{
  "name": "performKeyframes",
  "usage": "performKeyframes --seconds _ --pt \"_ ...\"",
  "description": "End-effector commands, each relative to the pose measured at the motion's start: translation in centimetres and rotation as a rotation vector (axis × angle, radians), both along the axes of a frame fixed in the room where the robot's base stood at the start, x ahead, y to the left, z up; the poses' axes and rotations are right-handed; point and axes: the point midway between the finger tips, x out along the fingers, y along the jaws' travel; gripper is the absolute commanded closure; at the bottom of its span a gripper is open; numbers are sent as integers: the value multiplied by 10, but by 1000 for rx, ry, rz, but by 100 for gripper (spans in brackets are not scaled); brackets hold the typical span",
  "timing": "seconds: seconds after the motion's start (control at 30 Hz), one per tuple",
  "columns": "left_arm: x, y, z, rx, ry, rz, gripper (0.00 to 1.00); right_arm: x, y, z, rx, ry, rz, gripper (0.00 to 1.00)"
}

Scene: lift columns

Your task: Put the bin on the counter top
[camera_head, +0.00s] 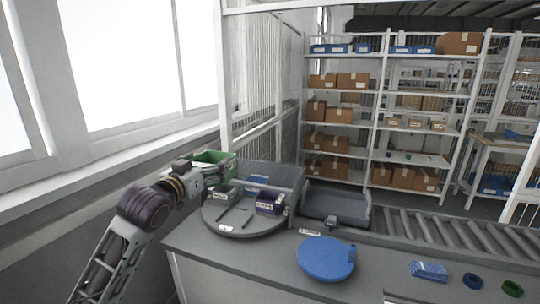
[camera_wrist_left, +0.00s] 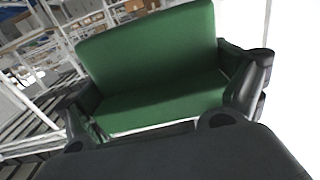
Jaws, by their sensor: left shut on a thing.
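A green bin (camera_head: 214,156) is at the far left end of the counter, beside the round turntable. My left gripper (camera_head: 198,174) is shut on the bin, and the arm reaches in from the left. In the left wrist view the green bin (camera_wrist_left: 150,60) fills the space between the two dark fingers. Its underside is hidden, so I cannot tell whether it touches anything below. The grey counter top (camera_head: 225,262) runs across the lower part of the head view. My right gripper is not in view.
The round grey turntable (camera_head: 249,228) carries small bins, including a purple one (camera_head: 269,204). A grey tray (camera_head: 335,204) stands behind the counter by the roller conveyor (camera_head: 430,229). A blue disc (camera_head: 325,258), a blue packet (camera_head: 429,271) and rings lie on the counter. Bare counter shows left of the disc.

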Motion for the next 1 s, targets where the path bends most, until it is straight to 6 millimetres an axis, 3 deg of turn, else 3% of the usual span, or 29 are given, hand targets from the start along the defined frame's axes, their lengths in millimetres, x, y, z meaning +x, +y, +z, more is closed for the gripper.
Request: performKeyframes --seconds 0.43,1.0 --pt "-14 8 -52 -2 2 64 36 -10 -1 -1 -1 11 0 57" --pt "-30 23 -131 -1 4 141 36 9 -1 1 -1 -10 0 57"
